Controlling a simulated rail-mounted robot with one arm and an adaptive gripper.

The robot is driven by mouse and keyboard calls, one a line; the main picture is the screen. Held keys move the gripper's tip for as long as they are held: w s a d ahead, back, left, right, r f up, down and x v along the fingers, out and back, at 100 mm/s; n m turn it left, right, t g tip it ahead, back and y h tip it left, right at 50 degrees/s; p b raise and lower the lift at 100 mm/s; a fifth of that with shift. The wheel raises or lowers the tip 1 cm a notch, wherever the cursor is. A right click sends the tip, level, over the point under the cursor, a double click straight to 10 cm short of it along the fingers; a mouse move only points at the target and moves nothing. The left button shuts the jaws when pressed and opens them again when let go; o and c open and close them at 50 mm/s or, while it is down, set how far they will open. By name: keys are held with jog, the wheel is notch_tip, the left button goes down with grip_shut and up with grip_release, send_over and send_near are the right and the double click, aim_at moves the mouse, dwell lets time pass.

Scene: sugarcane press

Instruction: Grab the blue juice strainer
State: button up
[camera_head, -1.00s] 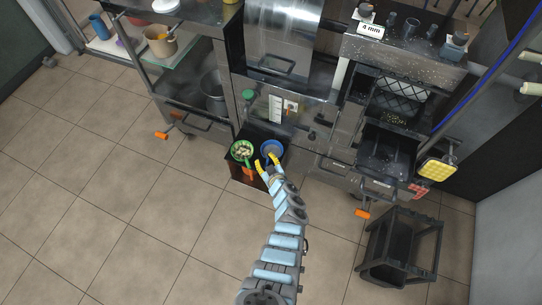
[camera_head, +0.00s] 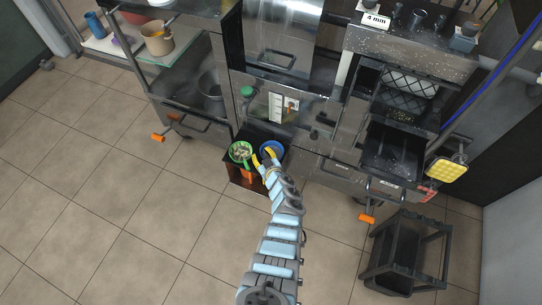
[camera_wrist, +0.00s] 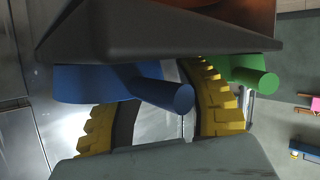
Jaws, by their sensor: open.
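The blue juice strainer (camera_head: 275,148) sits on the right part of a small dark stand in front of the press. In the wrist view, its blue body and round-ended handle (camera_wrist: 165,93) show close up. My gripper (camera_head: 263,157) is at the near side of the strainer, with its yellow fingers open. In the wrist view, the handle lies in the gap between the two fingers (camera_wrist: 155,88), and the blue body overlaps the top of the left finger. I cannot tell whether either finger touches it.
A green strainer (camera_head: 240,149) with pale pieces in it stands just left of the blue one; its handle (camera_wrist: 255,78) is close beside my right finger in the wrist view. The stand (camera_head: 238,176) has a dark rim. The press (camera_head: 290,110) rises behind. Tiled floor is clear at left.

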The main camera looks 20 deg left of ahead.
grip_shut()
jog(key=shift+r+p, duration=0.8)
notch_tip(320, 180, up, 2)
jog(key=shift+r+p, duration=0.2)
jog(key=shift+p, duration=1)
jog(key=s+d+r+p, duration=0.4)
jog(key=s+r+p, duration=0.5)
jog(key=s+p, duration=0.4)
jog(key=shift+s+p, duration=0.2)
jog(key=shift+p, duration=0.75)
